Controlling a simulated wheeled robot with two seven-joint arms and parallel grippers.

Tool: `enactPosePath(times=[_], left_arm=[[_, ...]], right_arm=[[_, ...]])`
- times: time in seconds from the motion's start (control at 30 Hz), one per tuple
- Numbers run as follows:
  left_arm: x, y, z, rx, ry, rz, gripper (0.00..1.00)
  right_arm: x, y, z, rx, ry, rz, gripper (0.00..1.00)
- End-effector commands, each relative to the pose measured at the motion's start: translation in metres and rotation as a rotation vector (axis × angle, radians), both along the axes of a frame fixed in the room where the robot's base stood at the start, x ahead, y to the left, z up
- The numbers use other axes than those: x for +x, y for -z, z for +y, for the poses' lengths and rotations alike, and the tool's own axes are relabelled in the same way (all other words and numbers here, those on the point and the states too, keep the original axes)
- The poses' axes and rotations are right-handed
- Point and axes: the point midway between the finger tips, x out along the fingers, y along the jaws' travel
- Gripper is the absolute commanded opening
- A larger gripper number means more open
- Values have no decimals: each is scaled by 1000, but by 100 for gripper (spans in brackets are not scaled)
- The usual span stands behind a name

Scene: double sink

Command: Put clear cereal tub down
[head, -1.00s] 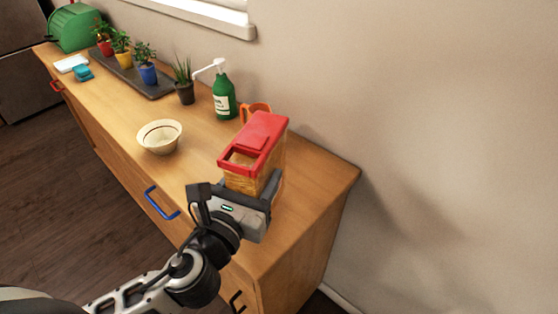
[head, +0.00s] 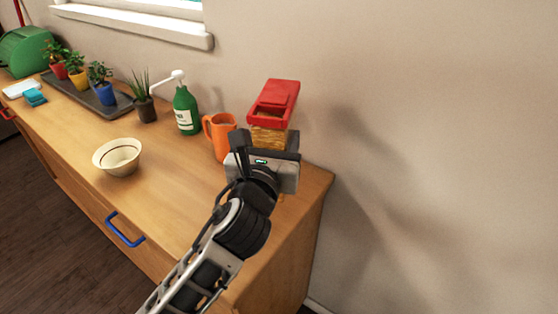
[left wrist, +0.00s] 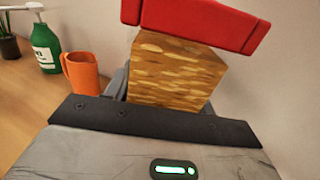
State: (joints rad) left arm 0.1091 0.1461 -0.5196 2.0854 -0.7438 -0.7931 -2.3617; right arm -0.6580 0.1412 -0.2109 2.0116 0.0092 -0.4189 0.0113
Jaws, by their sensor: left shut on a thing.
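The clear cereal tub (head: 268,137) has a red lid (head: 275,102) and golden cereal inside. My left gripper (head: 266,152) is shut on it, near the right end of the wooden counter. The tub is upright or nearly so, and its lower part is hidden behind the gripper. In the left wrist view the tub (left wrist: 178,75) rises beyond the gripper (left wrist: 165,105), with its lid at the top. I cannot tell whether its base touches the counter. My right gripper is not in view.
An orange mug (head: 219,136) stands just left of the tub. A green pump bottle (head: 186,110), potted plants on a dark tray (head: 119,104) and a cream bowl (head: 117,157) are farther left. The wall is close behind. The wooden counter (head: 180,185) is clear in front of the mug.

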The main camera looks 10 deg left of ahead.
Motion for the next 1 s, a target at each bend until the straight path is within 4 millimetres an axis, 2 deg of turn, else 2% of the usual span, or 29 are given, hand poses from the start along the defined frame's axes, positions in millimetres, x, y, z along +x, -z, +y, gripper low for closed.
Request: enactPosePath(times=[0.1, 0.3, 0.5, 0.93, 0.97, 1.0], left_arm=[[12, 14, -2, -3, -1, -5, 22], [22, 26, -3, -1, 0, -5, 22], [22, 54, -3, -3, 1, -3, 22], [21, 59, -3, 0, 2, -5, 22], [21, 60, -3, 0, 1, -2, 60], [21, 60, -3, 0, 1, -2, 71]], right_arm=[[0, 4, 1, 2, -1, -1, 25], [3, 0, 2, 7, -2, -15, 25], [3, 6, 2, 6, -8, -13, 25], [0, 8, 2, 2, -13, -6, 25], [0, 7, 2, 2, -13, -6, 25], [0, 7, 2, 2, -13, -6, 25]])
